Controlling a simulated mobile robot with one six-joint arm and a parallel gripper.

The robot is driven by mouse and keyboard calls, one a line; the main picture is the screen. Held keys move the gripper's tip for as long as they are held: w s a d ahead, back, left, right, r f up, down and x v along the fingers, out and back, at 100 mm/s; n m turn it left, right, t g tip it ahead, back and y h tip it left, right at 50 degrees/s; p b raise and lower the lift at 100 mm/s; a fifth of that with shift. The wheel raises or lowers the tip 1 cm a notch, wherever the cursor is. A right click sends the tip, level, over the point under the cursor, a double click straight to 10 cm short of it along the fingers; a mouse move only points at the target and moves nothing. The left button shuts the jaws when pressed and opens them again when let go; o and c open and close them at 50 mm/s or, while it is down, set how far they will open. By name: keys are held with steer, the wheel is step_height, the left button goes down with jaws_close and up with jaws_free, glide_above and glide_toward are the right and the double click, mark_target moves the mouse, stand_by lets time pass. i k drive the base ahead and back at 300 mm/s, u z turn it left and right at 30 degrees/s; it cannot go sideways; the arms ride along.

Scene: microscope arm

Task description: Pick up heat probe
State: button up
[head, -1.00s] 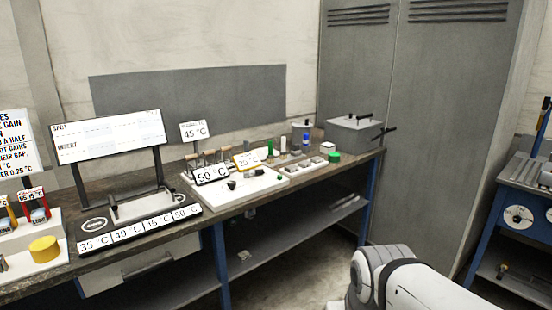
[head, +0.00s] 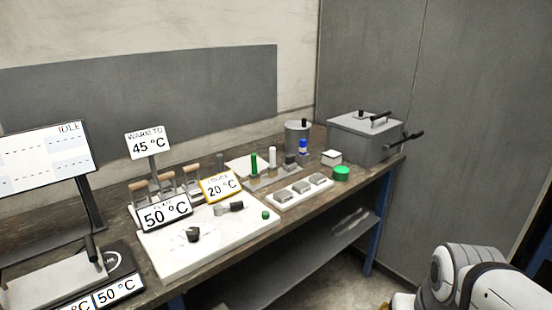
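No object is labelled as the heat probe, and I cannot tell for sure which one it is. Several upright tools with wooden handles (head: 165,182) stand in a row behind the "50 °C" sign (head: 165,213) on the white board (head: 175,262). Two small dark-ended pieces lie on that board: one black piece (head: 193,235) and one grey and black piece (head: 229,208). A white and grey link of my arm shows at the lower right. My gripper is outside the picture.
A grey lidded box (head: 362,138) with a protruding black handle stands at the bench's right end, near a grey pot (head: 297,137). A green stick (head: 253,163), a green round piece (head: 341,173) and a white tray (head: 300,192) stand nearby. A grey cabinet (head: 425,110) rises behind.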

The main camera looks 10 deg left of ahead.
mark_target(219, 158)
steer(key=u, duration=0.1)
steer(key=i, duration=1.35)
steer(key=u, duration=1.2)
steer(key=i, duration=0.75)
steer(key=u, duration=0.45)
